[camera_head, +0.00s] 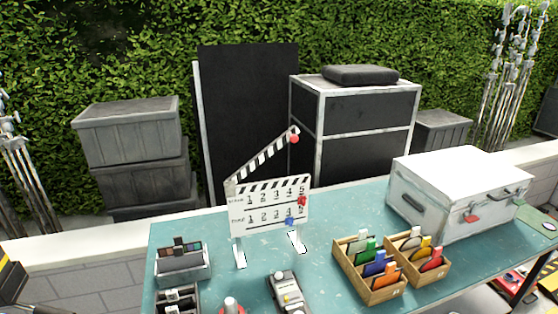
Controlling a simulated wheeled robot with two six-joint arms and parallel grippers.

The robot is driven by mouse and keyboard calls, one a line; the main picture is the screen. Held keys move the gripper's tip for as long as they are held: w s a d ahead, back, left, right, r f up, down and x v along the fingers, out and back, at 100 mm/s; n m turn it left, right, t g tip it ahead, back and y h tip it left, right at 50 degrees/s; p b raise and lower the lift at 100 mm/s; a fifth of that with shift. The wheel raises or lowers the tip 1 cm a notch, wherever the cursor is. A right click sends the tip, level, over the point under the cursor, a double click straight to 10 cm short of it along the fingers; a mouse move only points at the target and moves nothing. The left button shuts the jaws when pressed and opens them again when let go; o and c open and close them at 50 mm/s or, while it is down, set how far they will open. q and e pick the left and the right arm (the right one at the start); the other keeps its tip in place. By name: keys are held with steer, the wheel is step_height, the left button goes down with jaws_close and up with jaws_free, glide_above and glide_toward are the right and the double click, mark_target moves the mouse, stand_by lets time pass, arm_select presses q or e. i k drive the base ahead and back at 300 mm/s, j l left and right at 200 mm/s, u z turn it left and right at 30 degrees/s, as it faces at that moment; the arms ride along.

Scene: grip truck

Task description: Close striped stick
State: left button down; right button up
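A white clapperboard (270,212) stands upright on two white feet on the teal table (340,218). It carries rows of black numbers, with a red piece and a blue piece near its right side. The black-and-white striped stick (262,161) is raised, slanting up to the right from the board's upper left corner. Its free right end, with a red knob (294,139), is well above the board's striped top edge, leaving a wide wedge-shaped gap. Dark and yellow parts, probably of my arms, show at the lower left and right edges. Neither gripper's fingers can be seen.
Two wooden boxes of coloured cards (369,292) (433,276) and a white case (455,190) stand right of the board. A grey tray (183,268) and a small grey device (287,291) are in front. Black panels and cases stand behind the table.

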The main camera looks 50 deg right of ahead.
mark_target(291, 134)
steer(key=z, duration=1.55)
steer(key=l, duration=0.1)
